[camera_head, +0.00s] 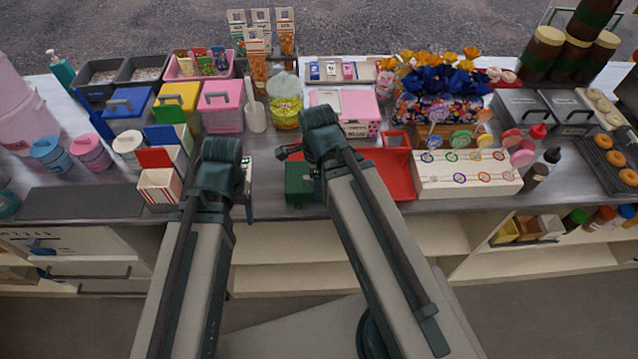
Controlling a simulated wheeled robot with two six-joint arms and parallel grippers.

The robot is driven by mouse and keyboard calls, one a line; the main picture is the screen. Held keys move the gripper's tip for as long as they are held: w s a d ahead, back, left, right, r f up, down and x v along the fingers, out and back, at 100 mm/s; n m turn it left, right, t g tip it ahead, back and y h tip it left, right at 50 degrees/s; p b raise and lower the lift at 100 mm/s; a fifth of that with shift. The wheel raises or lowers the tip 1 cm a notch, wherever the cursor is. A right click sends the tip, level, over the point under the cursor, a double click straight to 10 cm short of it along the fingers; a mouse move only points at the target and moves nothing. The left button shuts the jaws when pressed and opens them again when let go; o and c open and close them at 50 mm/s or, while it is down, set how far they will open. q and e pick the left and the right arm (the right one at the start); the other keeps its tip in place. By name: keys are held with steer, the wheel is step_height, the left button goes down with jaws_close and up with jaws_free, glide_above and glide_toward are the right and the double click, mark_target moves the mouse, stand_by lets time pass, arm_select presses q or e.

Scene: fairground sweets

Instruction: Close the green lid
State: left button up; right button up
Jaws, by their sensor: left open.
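The green lid (169,111) stands raised at the back of a row of small boxes on the left of the counter, just in front of a yellow-lidded bin. A blue lid (160,137) and a red lid (155,158) stand raised in front of it. The red one belongs to a red-and-white striped box (160,186). My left gripper (248,182) is open, to the right of these boxes and apart from them, mostly hidden by my own arm. My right gripper (289,152) is near the counter's middle, well right of the green lid; its jaws are unclear.
Bins with a blue lid (127,103), a yellow lid (178,97) and a pink lid (221,96) stand behind. A dark green box (299,181) and a red tray (392,172) lie at the middle. A grey mat (80,202) at the front left is bare.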

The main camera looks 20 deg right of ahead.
arm_select(q)
steer(key=shift+f, duration=0.7)
arm_select(e)
steer(key=shift+s+f, duration=0.2)
steer(key=shift+f, duration=0.5)
steer(key=shift+w+a+r+p, duration=0.1)
steer(key=shift+r+p, duration=0.3)
steer(key=shift+p, duration=0.1)
steer(key=w+r+p, duration=0.1)
steer(key=p, duration=0.1)
steer(key=w+r+p, duration=0.1)
steer(key=p, duration=0.1)
steer(key=shift+a+r, duration=0.15)
steer(key=shift+r, duration=0.25)
arm_select(q)
step_height(320, 180, up, 13)
steer(key=w+p, duration=0.1)
steer(key=p, duration=0.7)
steer(key=shift+w+f+p, duration=0.15)
steer(key=shift+w+p, duration=0.15)
steer(key=shift+w, duration=0.05)
arm_select(e)
step_height(320, 180, up, 9)
steer(key=shift+s+d, duration=0.2)
steer(key=shift+d, duration=0.1)
steer(key=shift+f, duration=0.1)
